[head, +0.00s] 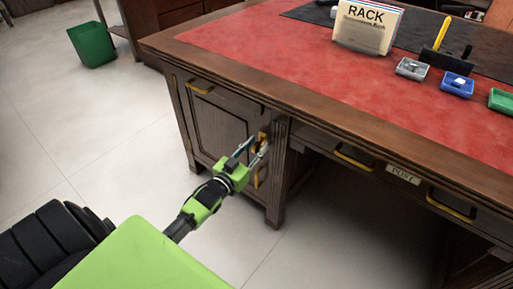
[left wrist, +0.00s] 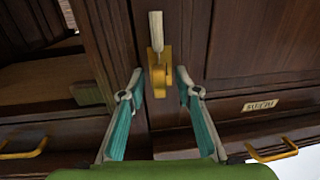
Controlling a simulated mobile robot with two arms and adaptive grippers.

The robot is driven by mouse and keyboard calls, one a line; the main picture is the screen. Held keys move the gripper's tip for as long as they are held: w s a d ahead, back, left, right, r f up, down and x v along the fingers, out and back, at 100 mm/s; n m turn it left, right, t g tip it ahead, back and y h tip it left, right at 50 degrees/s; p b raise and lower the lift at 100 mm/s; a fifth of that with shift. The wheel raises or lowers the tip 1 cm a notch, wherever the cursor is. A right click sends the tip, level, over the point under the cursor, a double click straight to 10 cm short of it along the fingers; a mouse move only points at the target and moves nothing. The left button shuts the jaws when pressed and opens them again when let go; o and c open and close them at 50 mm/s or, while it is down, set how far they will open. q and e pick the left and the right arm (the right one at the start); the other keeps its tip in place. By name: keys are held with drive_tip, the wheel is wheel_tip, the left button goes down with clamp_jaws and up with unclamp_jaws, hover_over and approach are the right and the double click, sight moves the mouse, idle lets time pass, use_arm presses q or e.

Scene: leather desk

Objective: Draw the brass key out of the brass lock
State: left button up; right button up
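A brass piece (head: 263,141) is on the front of the desk's left cabinet, at the corner post. In the left wrist view it shows as a brass shape (left wrist: 160,72) with a pale bar (left wrist: 156,30) above it. I cannot tell where the key ends and the lock begins. My left gripper (head: 257,150) is at the brass piece, and its tips partly cover it in the head view. In the left wrist view the left gripper (left wrist: 160,82) has its fingers apart, one on each side of the brass, with gaps visible. My right gripper is not in view.
The wooden desk has a red leather top (head: 290,65) holding a rack of cards (head: 366,27), a grey tray (head: 412,69), a blue tray (head: 457,85) and a green tray (head: 502,101). Drawer handles (head: 354,157) jut from its front. A green bin (head: 92,44) stands on clear floor.

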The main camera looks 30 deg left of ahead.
use_arm(q)
drive_tip(key=shift+w, duration=0.15)
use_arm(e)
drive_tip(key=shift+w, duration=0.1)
use_arm(q)
clamp_jaws()
drive_tip(key=shift+s+f+p, duration=0.1)
drive_tip(key=shift+s+p, duration=0.6)
drive_tip(key=shift+s, duration=0.55)
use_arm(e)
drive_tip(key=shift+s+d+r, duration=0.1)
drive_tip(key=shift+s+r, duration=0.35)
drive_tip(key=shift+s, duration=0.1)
use_arm(q)
drive_tip(key=shift+s, duration=0.15)
drive_tip(key=shift+s+f+p, duration=0.1)
drive_tip(key=shift+s+p, duration=0.35)
drive_tip(key=shift+s, duration=0.35)
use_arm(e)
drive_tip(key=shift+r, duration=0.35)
use_arm(q)
drive_tip(key=shift+s, duration=0.1)
